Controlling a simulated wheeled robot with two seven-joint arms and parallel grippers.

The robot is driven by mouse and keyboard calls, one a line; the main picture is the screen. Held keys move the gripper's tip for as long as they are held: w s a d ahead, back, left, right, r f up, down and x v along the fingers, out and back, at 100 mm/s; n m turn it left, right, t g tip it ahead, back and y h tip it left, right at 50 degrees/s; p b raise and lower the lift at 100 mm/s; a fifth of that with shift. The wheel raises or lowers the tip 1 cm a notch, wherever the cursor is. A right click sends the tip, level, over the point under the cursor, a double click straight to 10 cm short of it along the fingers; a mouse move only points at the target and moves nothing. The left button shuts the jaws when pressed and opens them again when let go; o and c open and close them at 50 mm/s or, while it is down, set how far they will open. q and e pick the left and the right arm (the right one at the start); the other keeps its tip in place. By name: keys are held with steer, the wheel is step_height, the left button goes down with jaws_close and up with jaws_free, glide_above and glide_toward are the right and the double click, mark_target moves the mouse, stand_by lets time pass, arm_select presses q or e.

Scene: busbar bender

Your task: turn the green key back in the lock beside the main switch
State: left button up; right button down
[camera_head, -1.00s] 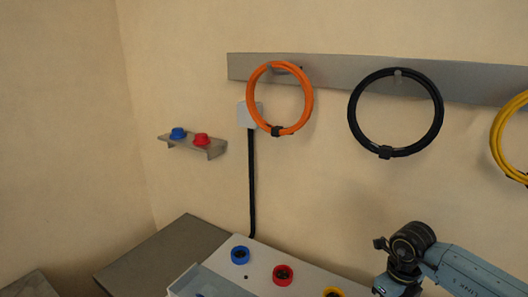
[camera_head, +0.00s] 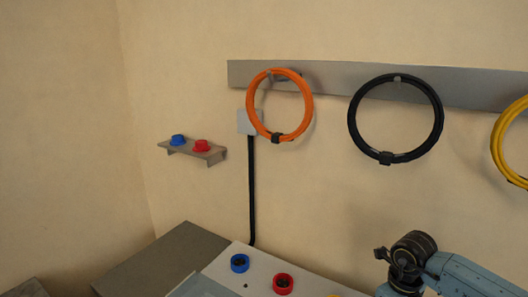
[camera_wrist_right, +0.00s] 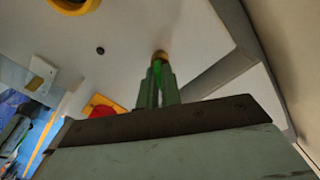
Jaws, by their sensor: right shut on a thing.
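In the right wrist view, the green key (camera_wrist_right: 157,72) stands in a brass-coloured lock (camera_wrist_right: 161,55) on a pale panel. My right gripper (camera_wrist_right: 157,88) is shut on the key, and its fingers hide much of it. The main switch, a red knob (camera_wrist_right: 101,112) on a yellow plate (camera_wrist_right: 93,101), is beside it, partly hidden behind my gripper's dark bar. How far the key is turned I cannot tell. In the head view only my right arm shows at the lower right; its gripper is below the picture. My left gripper is not in view.
The pale panel carries a blue ring (camera_head: 240,263) and a red ring (camera_head: 283,284). Orange (camera_head: 250,105), black (camera_head: 351,120) and yellow (camera_head: 497,150) coils hang on a wall rail (camera_head: 340,80). A small shelf (camera_head: 215,156) holds blue and red caps.

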steer(key=n+b, duration=0.2)
steer(key=n, duration=0.1)
steer(key=shift+w+f, duration=0.1)
steer(key=shift+f, duration=0.05)
steer(key=shift+n+b, duration=0.6)
steer(key=shift+n, duration=0.8)
steer(key=shift+n+b, duration=0.9)
steer(key=shift+n, duration=0.2)
steer(key=c, duration=1.9)
jaws_free()
steer(key=o, duration=0.4)
steer(key=shift+r, duration=0.2)
